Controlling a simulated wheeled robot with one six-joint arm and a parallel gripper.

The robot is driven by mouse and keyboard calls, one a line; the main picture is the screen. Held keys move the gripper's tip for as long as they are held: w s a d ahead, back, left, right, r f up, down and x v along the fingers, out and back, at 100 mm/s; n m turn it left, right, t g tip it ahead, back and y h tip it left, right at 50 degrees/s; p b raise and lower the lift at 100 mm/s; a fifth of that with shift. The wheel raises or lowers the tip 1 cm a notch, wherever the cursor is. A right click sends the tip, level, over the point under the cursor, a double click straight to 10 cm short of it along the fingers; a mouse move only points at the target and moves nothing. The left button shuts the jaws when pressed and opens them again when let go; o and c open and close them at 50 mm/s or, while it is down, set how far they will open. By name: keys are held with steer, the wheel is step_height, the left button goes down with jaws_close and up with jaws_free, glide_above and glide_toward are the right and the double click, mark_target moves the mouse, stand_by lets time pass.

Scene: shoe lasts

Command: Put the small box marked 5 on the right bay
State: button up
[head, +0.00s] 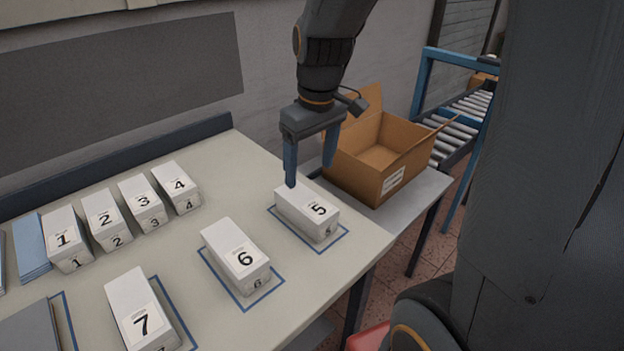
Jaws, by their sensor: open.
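The small white box marked 5 (306,211) lies on the table inside the rightmost blue-outlined bay (321,252), near the table's right edge. The outline shows along the front and sides of the box; its far side is hidden. My gripper (310,176) is open and points down above the far end of this box. Its left fingertip overlaps the box's far edge in the picture; I cannot tell whether it touches. No box is held between the fingers.
Box 6 (235,256) and box 7 (142,312) lie in outlined bays to the left. Boxes 1 (65,240), 2 (107,220), 3 (145,203) and 4 (178,186) form a row at the back. An open carton (365,178) stands behind right, near a roller conveyor (465,120).

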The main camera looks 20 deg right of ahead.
mark_target(313, 214)
steer(key=s+f+m, duration=0.4)
steer(key=s+f, duration=0.2)
steer(key=s, duration=0.3)
steer(key=shift+s+a+f+h, duration=0.15)
steer(key=shift+a+h, duration=0.1)
steer(key=shift+h, duration=0.05)
